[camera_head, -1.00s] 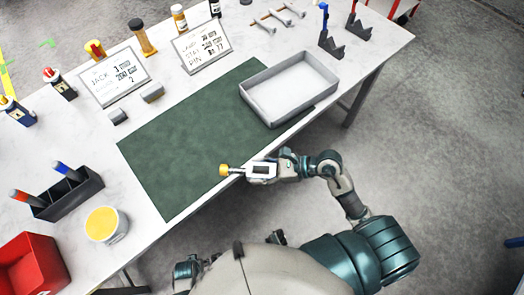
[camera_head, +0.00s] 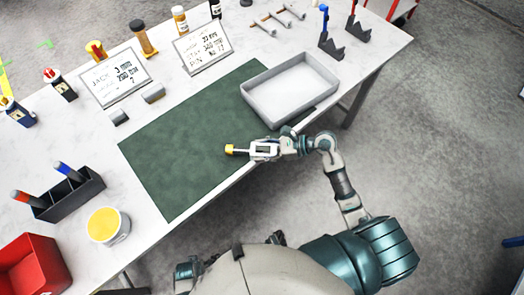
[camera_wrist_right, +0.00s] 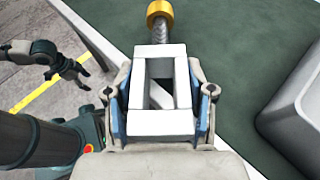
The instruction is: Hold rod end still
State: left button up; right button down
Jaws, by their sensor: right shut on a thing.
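The rod end is a white rectangular fork (camera_wrist_right: 160,121) with a threaded rod and a brass-coloured end piece (camera_wrist_right: 159,10). In the head view its yellow tip (camera_head: 230,149) points left, over the near edge of the green mat (camera_head: 180,150). My right gripper (camera_head: 262,149) is shut on the fork, with a blue-lined finger on each side in the right wrist view (camera_wrist_right: 160,105). The rod end looks held above the mat; its exact height cannot be told. My left gripper (camera_wrist_right: 72,66) is off the table's near edge, its fingers apart and empty.
A grey tray (camera_head: 258,106) stands at the mat's right end, close to my right gripper. Two sign boards (camera_head: 203,47), bottles, a black pen holder (camera_head: 66,197), a yellow-topped tub (camera_head: 107,227) and a red bin (camera_head: 30,265) surround the mat. The mat's middle is clear.

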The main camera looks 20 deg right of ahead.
jog(key=shift+f, duration=0.55)
jog(key=shift+d, duration=0.4)
jog(key=shift+c, duration=2)
grip_release()
jog(key=shift+d+f, duration=0.1)
jog(key=shift+d, duration=0.1)
jog(key=shift+a, duration=0.3)
jog(key=shift+s+d, duration=0.15)
pick_arm(q)
jog(key=shift+d+r+b, duration=0.15)
jog(key=shift+r+b, duration=0.15)
jog(key=shift+r, duration=0.65)
pick_arm(e)
jog(key=v, duration=1.1)
jog(key=shift+d+r, duration=0.2)
jog(key=shift+r, duration=0.05)
pick_arm(q)
jog(key=shift+w+d, duration=0.1)
jog(key=shift+w, duration=0.2)
pick_arm(e)
jog(key=shift+d+f, duration=0.1)
jog(key=shift+d, duration=0.1)
